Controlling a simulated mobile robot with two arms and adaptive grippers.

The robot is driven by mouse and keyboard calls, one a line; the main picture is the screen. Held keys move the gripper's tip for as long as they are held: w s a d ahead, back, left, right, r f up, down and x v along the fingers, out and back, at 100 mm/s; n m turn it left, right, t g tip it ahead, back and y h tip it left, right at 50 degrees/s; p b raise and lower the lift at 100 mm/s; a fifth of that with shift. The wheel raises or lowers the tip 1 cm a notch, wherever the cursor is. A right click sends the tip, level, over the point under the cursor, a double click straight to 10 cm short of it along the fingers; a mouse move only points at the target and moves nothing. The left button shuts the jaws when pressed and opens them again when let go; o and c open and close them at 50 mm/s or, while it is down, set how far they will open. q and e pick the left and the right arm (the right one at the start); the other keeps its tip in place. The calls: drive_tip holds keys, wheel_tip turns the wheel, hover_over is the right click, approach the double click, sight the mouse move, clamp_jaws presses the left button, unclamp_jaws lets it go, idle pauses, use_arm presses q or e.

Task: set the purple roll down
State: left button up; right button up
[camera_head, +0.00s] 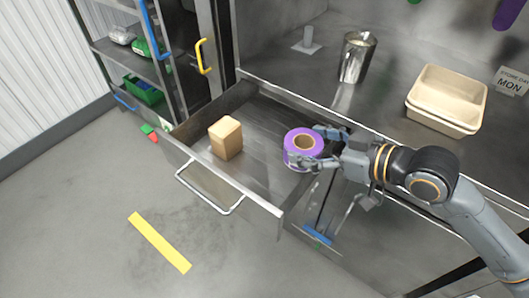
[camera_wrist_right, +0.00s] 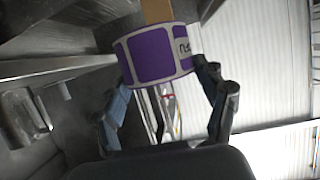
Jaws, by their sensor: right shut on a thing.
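The purple roll (camera_head: 291,157) has a brown core and white-edged labels. In the head view it is over the right part of the open drawer (camera_head: 262,203), and I cannot tell whether it touches the drawer floor. My right gripper (camera_head: 318,148) is shut on the roll from the right. In the right wrist view the purple roll (camera_wrist_right: 153,60) sits between the two fingers of the right gripper (camera_wrist_right: 160,80). My left gripper is not in view.
A tan block (camera_head: 226,139) stands in the drawer's left part, with bare drawer floor between it and the roll. A metal cup (camera_head: 356,58) and beige trays (camera_head: 447,98) stand on the counter (camera_head: 395,75). An open shelf cabinet (camera_head: 150,65) is at the left.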

drive_tip(key=w+a+f, duration=0.2)
drive_tip(key=a+f, duration=0.1)
drive_tip(key=f, duration=0.1)
drive_tip(key=w+a+f, duration=0.3)
drive_tip(key=f, duration=0.1)
drive_tip(key=w+a+f, duration=0.2)
drive_tip(key=a+f, duration=0.1)
drive_tip(key=f, duration=0.1)
drive_tip(key=shift+w+a+f, duration=0.1)
drive_tip(key=shift+w+a, duration=0.3)
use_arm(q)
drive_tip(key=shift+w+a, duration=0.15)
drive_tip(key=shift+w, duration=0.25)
